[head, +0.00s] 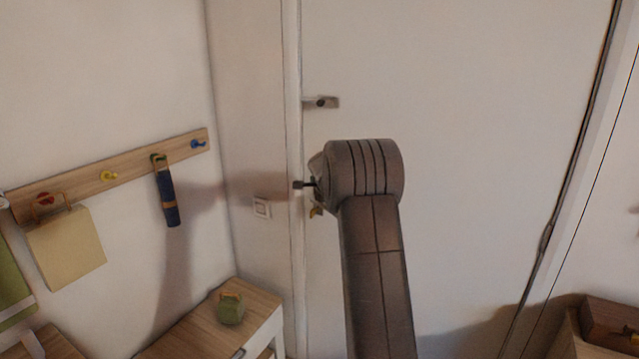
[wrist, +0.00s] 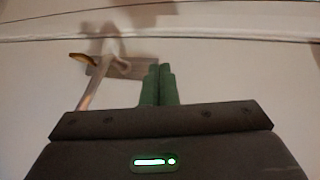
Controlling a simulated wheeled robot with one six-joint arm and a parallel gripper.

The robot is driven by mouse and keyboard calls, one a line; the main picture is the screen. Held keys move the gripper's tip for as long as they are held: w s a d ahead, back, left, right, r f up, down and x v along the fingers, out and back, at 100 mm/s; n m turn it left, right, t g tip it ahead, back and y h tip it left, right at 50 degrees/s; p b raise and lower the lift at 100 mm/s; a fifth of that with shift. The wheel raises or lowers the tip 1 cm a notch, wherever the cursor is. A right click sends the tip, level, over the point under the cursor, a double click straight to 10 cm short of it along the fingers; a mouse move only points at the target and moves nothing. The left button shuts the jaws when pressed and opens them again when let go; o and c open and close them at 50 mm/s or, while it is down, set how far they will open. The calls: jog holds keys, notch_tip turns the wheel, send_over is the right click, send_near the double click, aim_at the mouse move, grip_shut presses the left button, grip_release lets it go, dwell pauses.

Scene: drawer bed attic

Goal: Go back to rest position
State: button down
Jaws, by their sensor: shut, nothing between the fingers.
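My gripper (wrist: 159,72) shows in the wrist view as two green fingers pressed together with nothing between them. Just beyond the fingers in that view is a metal door fitting (wrist: 125,67) with a small yellowish piece at its left end. I cannot tell if the fingers touch it. In the head view my raised arm stands in front of the white door (head: 480,150), and its end link hides most of the gripper. The door looks shut.
A wooden hook rail (head: 125,172) on the left wall carries a dark blue hanging item (head: 167,197) and a beige bag (head: 66,248). A wooden-topped cabinet (head: 190,325) below holds a small green object (head: 231,310). A wooden box (head: 610,322) stands at lower right.

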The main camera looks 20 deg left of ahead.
jog(key=s+r, duration=0.2)
jog(key=s, duration=0.5)
jog(key=shift+a, duration=0.3)
jog(key=shift+w+f, duration=0.1)
